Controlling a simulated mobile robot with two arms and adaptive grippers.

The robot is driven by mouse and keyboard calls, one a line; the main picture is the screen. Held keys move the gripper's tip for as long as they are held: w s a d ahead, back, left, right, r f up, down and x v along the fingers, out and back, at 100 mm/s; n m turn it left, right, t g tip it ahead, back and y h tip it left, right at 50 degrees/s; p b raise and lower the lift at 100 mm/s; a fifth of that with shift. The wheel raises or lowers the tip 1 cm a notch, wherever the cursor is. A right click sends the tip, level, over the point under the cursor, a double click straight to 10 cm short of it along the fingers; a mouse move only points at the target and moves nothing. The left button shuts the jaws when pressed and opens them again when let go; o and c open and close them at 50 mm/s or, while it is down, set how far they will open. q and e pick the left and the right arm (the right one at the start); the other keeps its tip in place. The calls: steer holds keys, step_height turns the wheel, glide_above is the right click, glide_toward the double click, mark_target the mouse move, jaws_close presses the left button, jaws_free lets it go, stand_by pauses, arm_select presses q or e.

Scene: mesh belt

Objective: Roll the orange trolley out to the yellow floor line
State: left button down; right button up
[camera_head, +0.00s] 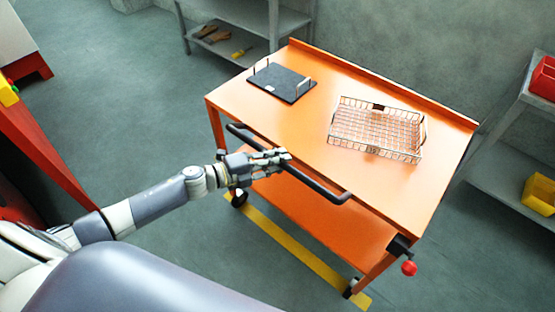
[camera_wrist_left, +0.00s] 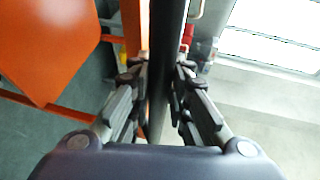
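The orange trolley (camera_head: 300,125) stands in the middle of the head view, with a dark push handle (camera_head: 325,191) along its near side. My left gripper (camera_head: 283,157) is at the handle. In the left wrist view the handle bar (camera_wrist_left: 166,70) runs between my left gripper's fingers (camera_wrist_left: 163,75), which look closed against it from both sides. The yellow floor line (camera_head: 270,228) runs along the trolley's near side. Two near casters (camera_head: 240,198) show at or close to the line; exact contact is unclear. My right gripper is not in view.
A wire basket (camera_head: 375,130) and a dark plate with upright handles (camera_head: 282,82) sit on the trolley top. A red-knobbed lever (camera_head: 408,268) is at its near right corner. Grey shelves (camera_head: 510,170) stand at right and behind. Red furniture (camera_head: 40,150) is at left.

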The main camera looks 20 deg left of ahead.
arm_select(q)
steer(key=c, duration=1.5)
jaws_free()
steer(key=v, duration=1.2)
steer(key=shift+r, duration=0.1)
